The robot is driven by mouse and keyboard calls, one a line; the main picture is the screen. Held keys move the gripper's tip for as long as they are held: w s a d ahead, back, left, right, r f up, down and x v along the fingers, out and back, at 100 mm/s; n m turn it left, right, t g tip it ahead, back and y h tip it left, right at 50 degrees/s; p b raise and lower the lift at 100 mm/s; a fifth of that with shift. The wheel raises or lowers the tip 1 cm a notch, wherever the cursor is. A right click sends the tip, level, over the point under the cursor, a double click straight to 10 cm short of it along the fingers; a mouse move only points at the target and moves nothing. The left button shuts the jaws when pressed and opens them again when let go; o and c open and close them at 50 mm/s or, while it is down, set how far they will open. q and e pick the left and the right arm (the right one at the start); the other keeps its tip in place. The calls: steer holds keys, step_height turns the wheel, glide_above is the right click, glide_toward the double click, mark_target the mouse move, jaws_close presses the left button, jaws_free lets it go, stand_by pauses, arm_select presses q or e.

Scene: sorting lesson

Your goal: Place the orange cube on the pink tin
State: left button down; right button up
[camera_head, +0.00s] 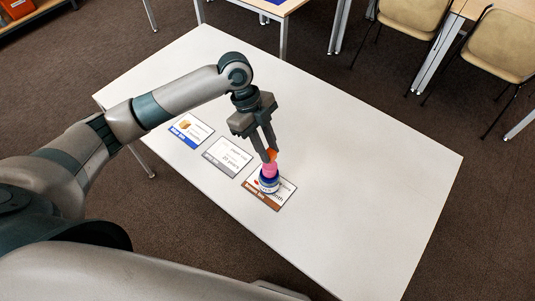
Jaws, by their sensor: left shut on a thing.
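The orange cube (272,154) is small and sits between the fingertips of my left gripper (269,155), which is shut on it. The pink tin (270,170) is directly below the cube. The cube looks right at the tin's top, but I cannot tell whether they touch. The pink tin stands on a blue and white tin (268,184), which rests on a card with a brown band (260,196). The fingers hide part of the cube. My right gripper is not in view.
A card with a blue band (190,130) and a card with a grey band (227,156) lie in a row with the brown one on the white table (360,190). The table's right side is clear. Chairs (500,46) and other desks stand beyond it.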

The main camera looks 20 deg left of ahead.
arm_select(q)
step_height(320, 180, down, 3)
steer(key=shift+r+p, duration=0.1)
steer(key=shift+p, duration=0.6)
steer(key=shift+f, duration=0.4)
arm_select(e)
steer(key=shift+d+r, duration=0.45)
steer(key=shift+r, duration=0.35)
arm_select(q)
steer(key=c, duration=1.5)
jaws_free()
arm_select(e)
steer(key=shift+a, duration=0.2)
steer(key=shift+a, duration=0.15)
arm_select(q)
steer(key=shift+w+a+r+b, duration=0.1)
steer(key=shift+a+r+b, duration=0.1)
steer(key=shift+r+b, duration=0.15)
steer(key=shift+b+v, duration=1.8)
steer(key=shift+v, duration=3.85)
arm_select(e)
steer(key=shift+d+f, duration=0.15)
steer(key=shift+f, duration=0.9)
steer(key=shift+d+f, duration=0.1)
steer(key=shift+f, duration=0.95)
